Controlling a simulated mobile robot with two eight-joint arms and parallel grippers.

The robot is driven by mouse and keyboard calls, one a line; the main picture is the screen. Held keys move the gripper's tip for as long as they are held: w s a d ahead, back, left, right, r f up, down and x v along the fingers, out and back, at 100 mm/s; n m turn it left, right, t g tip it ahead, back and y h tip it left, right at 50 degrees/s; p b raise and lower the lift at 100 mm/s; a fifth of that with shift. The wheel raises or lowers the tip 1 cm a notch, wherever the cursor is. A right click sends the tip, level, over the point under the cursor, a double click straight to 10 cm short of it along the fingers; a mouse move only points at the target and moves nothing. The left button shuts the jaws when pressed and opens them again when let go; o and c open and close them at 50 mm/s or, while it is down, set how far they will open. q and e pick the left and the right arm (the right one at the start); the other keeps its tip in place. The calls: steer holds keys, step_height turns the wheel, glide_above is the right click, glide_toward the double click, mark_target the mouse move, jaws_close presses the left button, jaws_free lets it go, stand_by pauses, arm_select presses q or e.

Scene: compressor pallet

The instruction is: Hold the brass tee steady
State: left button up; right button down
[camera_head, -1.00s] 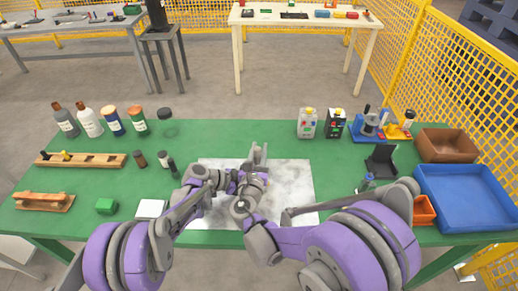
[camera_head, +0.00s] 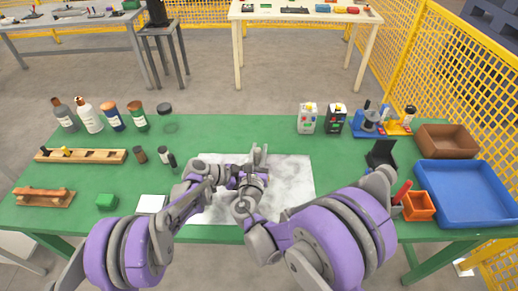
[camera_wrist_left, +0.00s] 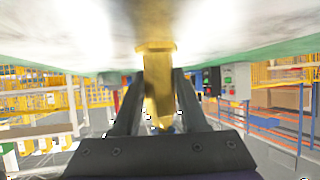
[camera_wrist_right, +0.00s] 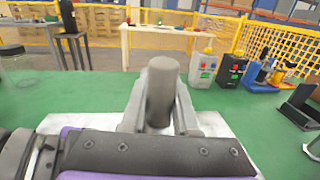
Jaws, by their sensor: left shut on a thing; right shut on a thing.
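The brass tee (camera_wrist_left: 158,85) shows in the left wrist view as a gold-coloured fitting between the fingers. My left gripper (camera_wrist_left: 158,100) is shut on it, close to the pale mat. In the right wrist view my right gripper (camera_wrist_right: 158,115) is shut on a grey cylinder (camera_wrist_right: 161,85), which stands up between its fingers. In the head view the right gripper (camera_head: 259,160) is over the mat, beside the left gripper (camera_head: 232,182). The arms hide the tee there, and I cannot tell whether the cylinder touches it.
The grey-white mat (camera_head: 292,175) lies on the green table (camera_head: 235,132). Bottles (camera_head: 87,117) and a wooden rack (camera_head: 80,156) stand left. An orange bin (camera_head: 419,209), a blue tray (camera_head: 470,195) and a brown box (camera_head: 447,141) are right. The table behind the mat is clear.

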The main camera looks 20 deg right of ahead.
steer(key=shift+f, duration=0.55)
steer(key=c, duration=0.6)
jaws_free()
steer(key=shift+s+a, duration=0.1)
steer(key=v, duration=1.1)
steer(key=shift+s, duration=0.45)
arm_select(q)
steer(key=o, duration=1.1)
steer(key=shift+c, duration=0.2)
